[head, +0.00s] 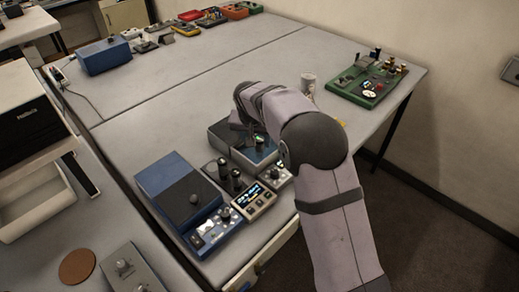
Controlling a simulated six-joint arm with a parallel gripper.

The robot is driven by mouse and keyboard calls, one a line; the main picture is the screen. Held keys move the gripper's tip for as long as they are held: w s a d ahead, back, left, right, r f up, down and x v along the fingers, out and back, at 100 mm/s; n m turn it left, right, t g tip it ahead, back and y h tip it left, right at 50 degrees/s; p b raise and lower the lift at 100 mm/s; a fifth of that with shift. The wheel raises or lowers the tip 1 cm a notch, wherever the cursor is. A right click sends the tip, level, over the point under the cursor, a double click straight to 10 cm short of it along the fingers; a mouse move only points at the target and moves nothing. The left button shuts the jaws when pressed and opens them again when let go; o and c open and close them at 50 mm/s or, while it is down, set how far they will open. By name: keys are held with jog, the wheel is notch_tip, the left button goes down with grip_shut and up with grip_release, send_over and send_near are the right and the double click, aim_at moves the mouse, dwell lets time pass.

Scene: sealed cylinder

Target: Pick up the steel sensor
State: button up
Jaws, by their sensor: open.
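I cannot make out for sure which thing is the steel sensor. My arm comes in from the lower right and bends down over a grey box with a dark top (222,138). My gripper (250,133) is at the arm's end, low over this box, small and partly hidden by my own wrist. It is open, and nothing shows held in it. Whether it touches the box cannot be told. A small pale cylinder (308,83) stands upright on the table, just beyond my arm to the right.
A blue device (165,180), a small meter with a lit display (254,200) and dark upright knobs (222,170) crowd the near table edge. A green board (365,85) with parts lies at the right. Several devices line the back. The middle of the table (190,90) is clear.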

aim_at(258, 143)
jog(key=shift+p+x, duration=0.55)
jog(key=shift+x, duration=0.5)
jog(key=shift+w+d+f+p, duration=0.15)
jog(key=shift+f+p, duration=0.35)
jog(key=shift+p, duration=0.1)
jog(key=shift+p+x, duration=1)
jog(key=shift+x, duration=1.1)
jog(key=shift+d, duration=0.1)
grip_shut()
